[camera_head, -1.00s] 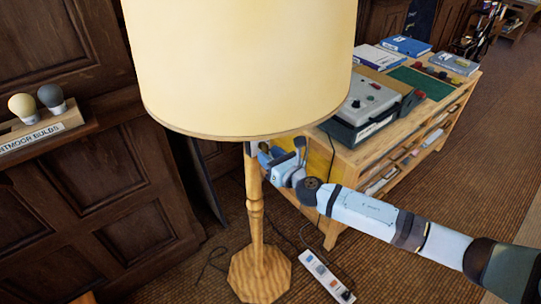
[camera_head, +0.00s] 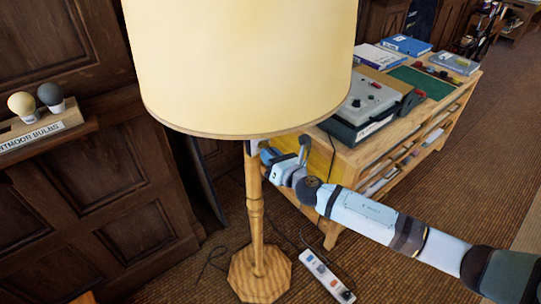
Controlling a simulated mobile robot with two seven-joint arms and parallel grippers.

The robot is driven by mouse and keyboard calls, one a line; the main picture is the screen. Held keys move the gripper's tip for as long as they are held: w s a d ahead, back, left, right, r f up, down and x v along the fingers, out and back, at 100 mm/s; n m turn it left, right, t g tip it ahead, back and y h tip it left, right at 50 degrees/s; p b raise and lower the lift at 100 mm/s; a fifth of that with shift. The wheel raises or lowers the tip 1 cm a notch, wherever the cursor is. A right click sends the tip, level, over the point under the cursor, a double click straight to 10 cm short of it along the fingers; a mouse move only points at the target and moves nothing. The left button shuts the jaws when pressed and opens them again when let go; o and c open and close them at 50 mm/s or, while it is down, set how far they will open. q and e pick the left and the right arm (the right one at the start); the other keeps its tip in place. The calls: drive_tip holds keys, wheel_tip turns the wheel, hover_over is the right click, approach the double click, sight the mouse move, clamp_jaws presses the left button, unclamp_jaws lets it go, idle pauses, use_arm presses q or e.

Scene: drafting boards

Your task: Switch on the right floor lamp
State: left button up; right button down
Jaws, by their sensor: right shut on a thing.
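A floor lamp stands in front of me, with a large cream shade (camera_head: 240,65), a turned wooden post (camera_head: 255,215) and an eight-sided wooden base (camera_head: 260,274). My right gripper (camera_head: 266,156) is just under the shade's lower rim, against the upper end of the post. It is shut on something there. The held part is mostly hidden by the gripper and the shade, so I cannot tell its shape. The bulb is hidden inside the shade. My left gripper is not in view.
A wooden table (camera_head: 345,160) behind the lamp bears a grey control box (camera_head: 365,105), books (camera_head: 405,45) and a green mat (camera_head: 422,82). A white power strip (camera_head: 328,276) lies on the floor. A shelf at left holds two bulbs (camera_head: 22,105). Carpet at right is clear.

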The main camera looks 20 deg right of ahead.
drive_tip(key=m, duration=0.7)
drive_tip(key=shift+s+a+r, duration=0.1)
drive_tip(key=shift+a, duration=0.15)
drive_tip(key=m, duration=0.3)
drive_tip(key=m+p, duration=0.1)
drive_tip(key=shift+a+r+m, duration=0.1)
drive_tip(key=shift+r+m, duration=0.15)
drive_tip(key=shift+m, duration=0.15)
drive_tip(key=shift+r+m+p, duration=0.1)
drive_tip(key=shift+m+p, duration=0.45)
drive_tip(key=shift+m, duration=1.45)
drive_tip(key=c, duration=1.1)
unclamp_jaws()
drive_tip(key=shift+c, duration=0.2)
drive_tip(key=shift+s, duration=0.1)
drive_tip(key=b+v, duration=0.2)
drive_tip(key=v, duration=1.1)
drive_tip(key=shift+s, duration=0.35)
